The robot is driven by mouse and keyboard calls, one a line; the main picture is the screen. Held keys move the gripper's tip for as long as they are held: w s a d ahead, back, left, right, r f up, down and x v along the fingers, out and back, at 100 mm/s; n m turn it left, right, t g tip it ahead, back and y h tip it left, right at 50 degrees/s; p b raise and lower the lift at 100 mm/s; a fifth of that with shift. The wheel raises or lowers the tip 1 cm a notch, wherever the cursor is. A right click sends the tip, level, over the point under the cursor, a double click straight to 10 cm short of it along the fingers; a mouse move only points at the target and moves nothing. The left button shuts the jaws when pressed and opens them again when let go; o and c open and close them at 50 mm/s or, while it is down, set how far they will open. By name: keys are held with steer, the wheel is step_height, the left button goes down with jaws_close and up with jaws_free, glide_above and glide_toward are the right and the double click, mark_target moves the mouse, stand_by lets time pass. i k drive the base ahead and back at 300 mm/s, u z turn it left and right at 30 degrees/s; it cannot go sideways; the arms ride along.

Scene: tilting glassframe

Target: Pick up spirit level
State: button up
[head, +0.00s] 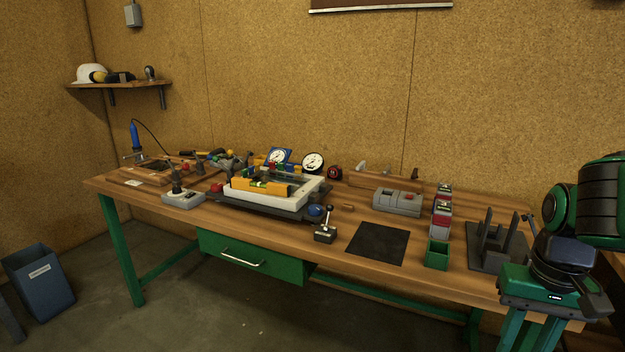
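The spirit level (262,187) is a yellow bar with a green vial in its middle. It lies on the white frame (240,196) of the tilting glass stand, at the left middle of the workbench. My gripper (531,338) is at the lower right corner, pointing down, far to the right of the level. Its two green fingers stand apart with nothing visible between them; their tips are cut off by the picture's bottom edge.
The workbench (335,233) carries two dial gauges behind the frame and a small lever box (325,234) to its front right. A black mat (378,243), a green bin (437,255) and a dark upright holder (494,257) stand between the frame and my gripper.

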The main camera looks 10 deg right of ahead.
mark_target(272, 189)
steer(key=z, duration=0.25)
steer(key=i, duration=1.35)
steer(key=u, duration=0.35)
